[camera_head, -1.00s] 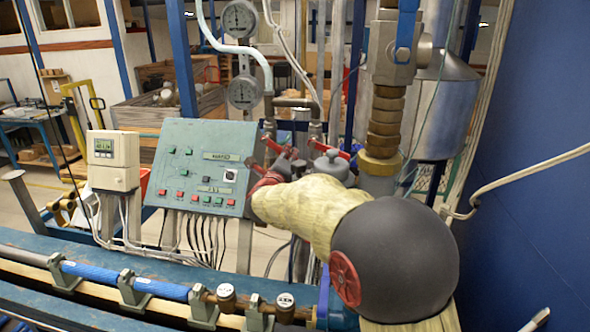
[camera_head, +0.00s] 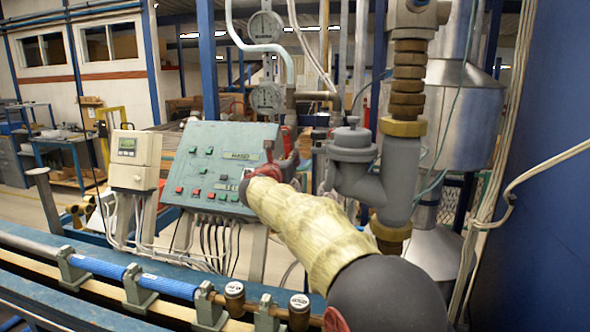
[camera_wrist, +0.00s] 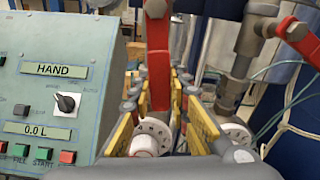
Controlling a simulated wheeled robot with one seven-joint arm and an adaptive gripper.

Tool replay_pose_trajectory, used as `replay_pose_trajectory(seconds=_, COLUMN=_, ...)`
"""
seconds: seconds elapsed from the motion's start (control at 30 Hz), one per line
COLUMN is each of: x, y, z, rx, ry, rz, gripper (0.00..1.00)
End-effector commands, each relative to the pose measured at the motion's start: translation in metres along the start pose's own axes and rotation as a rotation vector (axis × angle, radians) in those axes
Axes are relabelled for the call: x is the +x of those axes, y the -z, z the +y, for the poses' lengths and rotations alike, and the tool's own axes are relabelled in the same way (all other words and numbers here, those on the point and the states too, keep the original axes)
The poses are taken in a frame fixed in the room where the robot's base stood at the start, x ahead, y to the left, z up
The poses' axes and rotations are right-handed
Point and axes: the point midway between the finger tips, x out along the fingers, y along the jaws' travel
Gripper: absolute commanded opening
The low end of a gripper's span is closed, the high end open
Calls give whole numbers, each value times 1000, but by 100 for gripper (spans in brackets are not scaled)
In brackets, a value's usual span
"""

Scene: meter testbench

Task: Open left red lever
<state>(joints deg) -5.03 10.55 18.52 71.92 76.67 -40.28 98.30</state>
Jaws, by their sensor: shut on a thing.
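The left red lever (camera_wrist: 158,60) stands upright in the middle of the wrist view. My gripper (camera_wrist: 162,84) has its yellow-padded fingers on either side of the lever's lower part and is shut on it. A second red lever (camera_wrist: 298,36) slants at the upper right of the wrist view, on a grey valve fitting, apart from my fingers. In the head view my arm covers most of my gripper beside the control panel, and the held lever cannot be told clearly there.
The green control panel (camera_head: 215,165) stands close on the left, with a knob (camera_wrist: 66,103) and buttons. Round dials (camera_wrist: 152,132) lie below the fingers. A blue pipe (camera_head: 165,285) runs along the front.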

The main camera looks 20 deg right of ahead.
Motion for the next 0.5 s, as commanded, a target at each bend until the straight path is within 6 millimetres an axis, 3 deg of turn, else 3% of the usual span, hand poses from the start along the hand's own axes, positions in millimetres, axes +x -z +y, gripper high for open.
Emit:
replay_pose_trajectory(seconds=0.03, x=0, y=6, z=4, rx=27, ry=-1, rz=3, gripper=0)
replay_pose_trajectory(seconds=0.5, x=0, y=2, z=15, rx=167, ry=-2, rz=4, gripper=0)
